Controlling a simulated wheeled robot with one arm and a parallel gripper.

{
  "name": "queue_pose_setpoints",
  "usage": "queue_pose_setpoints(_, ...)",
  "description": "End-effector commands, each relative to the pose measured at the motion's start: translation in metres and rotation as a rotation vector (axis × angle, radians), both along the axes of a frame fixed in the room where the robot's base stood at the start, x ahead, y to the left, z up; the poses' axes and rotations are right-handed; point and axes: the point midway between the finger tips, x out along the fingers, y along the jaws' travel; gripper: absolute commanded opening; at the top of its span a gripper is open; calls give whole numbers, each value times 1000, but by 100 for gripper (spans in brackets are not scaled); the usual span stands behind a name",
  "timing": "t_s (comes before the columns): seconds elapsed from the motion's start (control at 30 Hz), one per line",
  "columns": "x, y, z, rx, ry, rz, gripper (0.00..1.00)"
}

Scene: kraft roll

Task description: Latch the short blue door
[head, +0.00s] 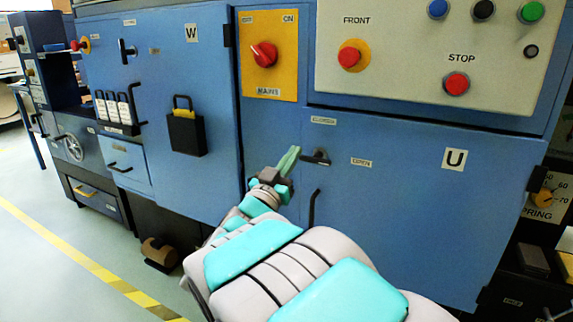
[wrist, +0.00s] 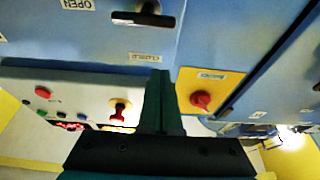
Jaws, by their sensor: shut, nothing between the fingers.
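The short blue door (head: 420,210), marked U, sits below the grey control panel and looks about flush with its frame. Its dark latch handle (head: 316,158) lies about level, with a CLOSED label (head: 322,121) above it and an OPEN label (head: 361,162) to its right. My gripper (head: 292,156) is shut and empty, just left of the handle; I see no contact. In the wrist view, which is upside down, the shut green fingers (wrist: 162,102) point at the cabinet, with the latch handle (wrist: 142,19) beyond them near the top edge.
A dark pull handle (head: 314,208) stands out on the short door below the latch. The yellow mains switch plate (head: 268,80) and the control panel (head: 420,55) are above. The taller door W (head: 190,75) with a black lockout box (head: 187,133) is on the left.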

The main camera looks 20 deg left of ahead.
Motion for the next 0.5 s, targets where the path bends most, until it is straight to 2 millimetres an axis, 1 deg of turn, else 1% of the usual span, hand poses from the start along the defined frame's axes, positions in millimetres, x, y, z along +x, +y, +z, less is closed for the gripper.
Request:
queue_pose_setpoints(0.03,10,-2,4,3,-1,-4,0)
queue_pose_setpoints(0.3,53,-5,19,1,-1,-2,0)
queue_pose_setpoints(0.4,49,-3,0,-5,2,2,0)
queue_pose_setpoints(0.5,49,-3,-10,-3,0,1,0)
